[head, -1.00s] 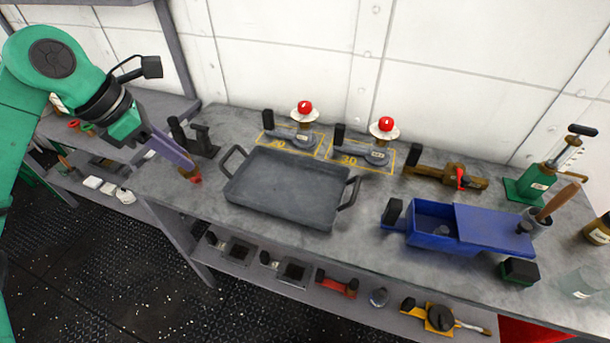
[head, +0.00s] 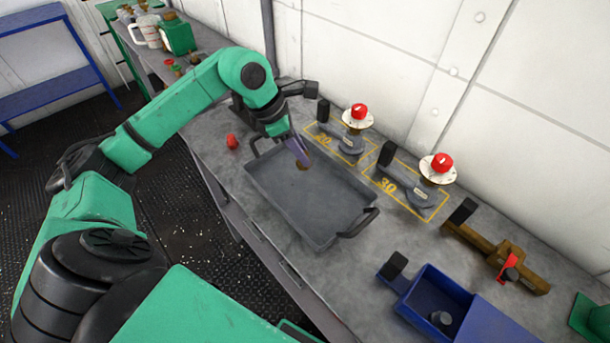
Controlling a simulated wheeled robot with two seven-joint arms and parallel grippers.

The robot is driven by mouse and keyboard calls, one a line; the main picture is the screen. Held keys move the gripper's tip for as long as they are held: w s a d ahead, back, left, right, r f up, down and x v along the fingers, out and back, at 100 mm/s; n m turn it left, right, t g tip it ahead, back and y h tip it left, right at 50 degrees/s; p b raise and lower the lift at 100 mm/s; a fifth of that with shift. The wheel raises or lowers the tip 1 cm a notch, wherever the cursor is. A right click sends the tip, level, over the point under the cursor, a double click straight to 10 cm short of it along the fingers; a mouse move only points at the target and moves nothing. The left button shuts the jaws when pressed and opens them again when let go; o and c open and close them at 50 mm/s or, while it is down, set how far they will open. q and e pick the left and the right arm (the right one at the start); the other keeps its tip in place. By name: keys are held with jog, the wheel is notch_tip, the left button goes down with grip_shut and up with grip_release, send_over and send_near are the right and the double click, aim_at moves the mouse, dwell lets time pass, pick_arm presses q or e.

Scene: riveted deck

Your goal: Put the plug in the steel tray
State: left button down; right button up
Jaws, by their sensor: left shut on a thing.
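The steel tray (head: 290,205) is a shallow dark grey pan with a loop handle at each end, lying on the grey bench. My left gripper (head: 303,163) reaches in from the left, pointing down over the far part of the tray. It is shut on a small brown piece, seemingly the plug (head: 302,167), mostly hidden between the fingers. I cannot tell whether the plug touches the tray floor. The tray is otherwise empty. My right gripper is not in view.
A small red piece (head: 232,142) lies on the bench left of the tray. Red-knobbed fittings (head: 357,117) (head: 437,168) stand in yellow outlines behind it. A blue box (head: 430,300) and a brown tool with a red part (head: 497,257) are at the right.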

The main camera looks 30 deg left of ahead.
pick_arm(q)
jog(key=x, duration=0.5)
jog(key=shift+s+a+f+p, duration=0.3)
jog(key=shift+f+p, duration=0.1)
jog(key=shift+f, duration=0.1)
notch_tip(320, 180, down, 3)
jog(key=shift+s+a+r+p, duration=0.1)
jog(key=shift+s+a+p, duration=0.05)
jog(key=shift+p, duration=0.2)
jog(key=shift+a+f, duration=0.1)
jog(key=shift+f, duration=0.2)
jog(key=shift+f+b, duration=0.2)
jog(key=shift+b, duration=0.1)
jog(key=c, duration=0.7)
grip_release()
jog(key=shift+r, duration=0.1)
jog(key=shift+r+p, duration=0.35)
jog(key=shift+p, duration=0.05)
jog(key=p+v, duration=0.3)
jog(key=v, duration=0.8)
jog(key=shift+r+p, duration=0.3)
jog(key=shift+r, duration=0.05)
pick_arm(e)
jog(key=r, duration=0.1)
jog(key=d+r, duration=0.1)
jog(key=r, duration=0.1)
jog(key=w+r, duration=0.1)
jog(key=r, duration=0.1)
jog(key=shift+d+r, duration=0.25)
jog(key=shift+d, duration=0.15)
